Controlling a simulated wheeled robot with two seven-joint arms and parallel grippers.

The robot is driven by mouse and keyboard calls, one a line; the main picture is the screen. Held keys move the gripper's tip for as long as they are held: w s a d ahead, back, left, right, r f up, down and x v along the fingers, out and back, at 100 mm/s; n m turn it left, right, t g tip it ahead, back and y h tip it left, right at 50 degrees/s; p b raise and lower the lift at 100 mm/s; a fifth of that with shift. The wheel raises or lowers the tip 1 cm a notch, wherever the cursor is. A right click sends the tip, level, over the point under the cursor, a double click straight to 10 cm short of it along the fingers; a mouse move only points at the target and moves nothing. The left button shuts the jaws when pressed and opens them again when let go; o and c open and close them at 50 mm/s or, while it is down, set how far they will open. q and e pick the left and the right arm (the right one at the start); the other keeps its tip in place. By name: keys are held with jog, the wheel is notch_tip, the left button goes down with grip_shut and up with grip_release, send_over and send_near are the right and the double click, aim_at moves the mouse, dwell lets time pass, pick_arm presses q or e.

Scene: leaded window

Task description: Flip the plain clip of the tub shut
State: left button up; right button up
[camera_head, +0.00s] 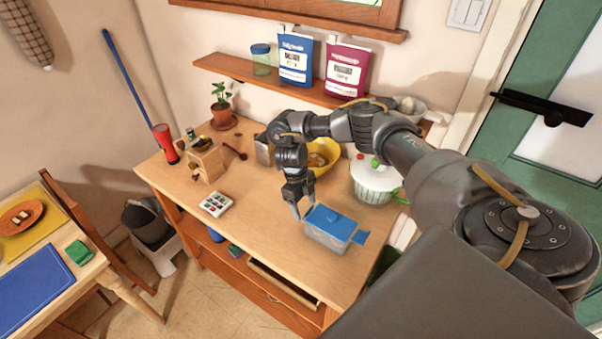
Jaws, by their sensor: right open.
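A clear tub (325,238) with a blue lid (331,218) stands near the front edge of the wooden counter. A plain blue clip (361,237) sticks outward from the right end of the lid, apart from the tub's wall. My right gripper (304,209) points down at the left end of the tub, with its fingers open and nothing seen between them. Whether a finger touches the tub I cannot tell. Any clip at the left end is too small or hidden to make out. My left gripper is not in view.
A yellow bowl (325,154) is behind the gripper. A calculator-like keypad (216,204) lies to the left. The counter (262,215) between keypad and tub is clear.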

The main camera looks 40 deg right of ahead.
jog(key=v, duration=0.8)
jog(key=shift+r+b, duration=0.4)
jog(key=shift+b, duration=0.05)
jog(key=shift+w+a, duration=0.1)
jog(key=shift+a, duration=0.05)
